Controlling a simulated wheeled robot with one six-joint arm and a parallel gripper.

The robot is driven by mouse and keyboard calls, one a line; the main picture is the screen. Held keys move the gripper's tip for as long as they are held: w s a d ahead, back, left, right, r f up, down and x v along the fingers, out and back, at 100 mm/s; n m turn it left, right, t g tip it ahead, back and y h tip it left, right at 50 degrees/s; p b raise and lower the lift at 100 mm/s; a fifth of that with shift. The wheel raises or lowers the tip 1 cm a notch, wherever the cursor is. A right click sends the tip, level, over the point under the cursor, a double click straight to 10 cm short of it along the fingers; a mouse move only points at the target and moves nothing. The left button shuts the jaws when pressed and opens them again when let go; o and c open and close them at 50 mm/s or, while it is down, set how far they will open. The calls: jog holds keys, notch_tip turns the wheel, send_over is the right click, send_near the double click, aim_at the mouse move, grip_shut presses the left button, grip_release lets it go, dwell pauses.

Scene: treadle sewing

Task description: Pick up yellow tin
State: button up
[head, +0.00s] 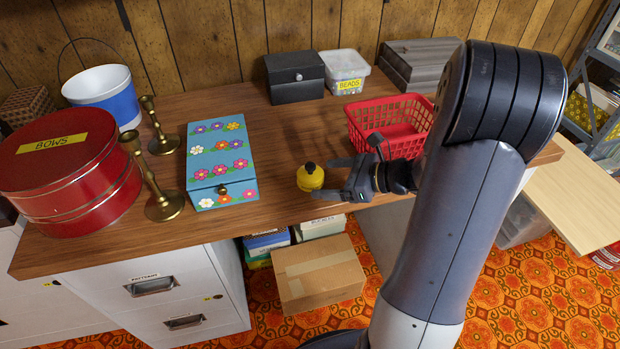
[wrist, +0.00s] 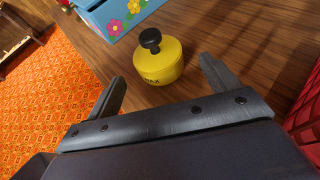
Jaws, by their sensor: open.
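The yellow tin (head: 310,178) is small and round with a black knob on top. It stands upright on the wooden table near the front edge, right of the blue flowered box. In the wrist view the tin (wrist: 159,64) sits ahead of my gripper, with dark lettering partly visible on its side. My gripper (head: 327,178) is open and empty, coming from the right at low height. In the wrist view its two fingers (wrist: 160,82) point toward the tin, one on each side of its near part. The tin lies mostly beyond the fingertips.
The blue flowered box (head: 220,163) stands close left of the tin. A red basket (head: 392,125) is behind my gripper. Brass candlesticks (head: 163,205) and a red BOWS tin (head: 65,170) are farther left. The table's front edge (head: 130,249) is near; bare wood lies behind the tin.

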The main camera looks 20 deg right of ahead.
aim_at(313, 173)
jog(key=shift+w+a, duration=0.5)
jog(key=shift+a, duration=0.2)
jog(key=x, duration=0.5)
jog(key=shift+w+a+r+b, duration=0.15)
jog(key=shift+a+r+b, duration=0.05)
jog(key=shift+r+b, duration=0.15)
jog(key=c, duration=1.1)
jog(key=shift+r, duration=0.1)
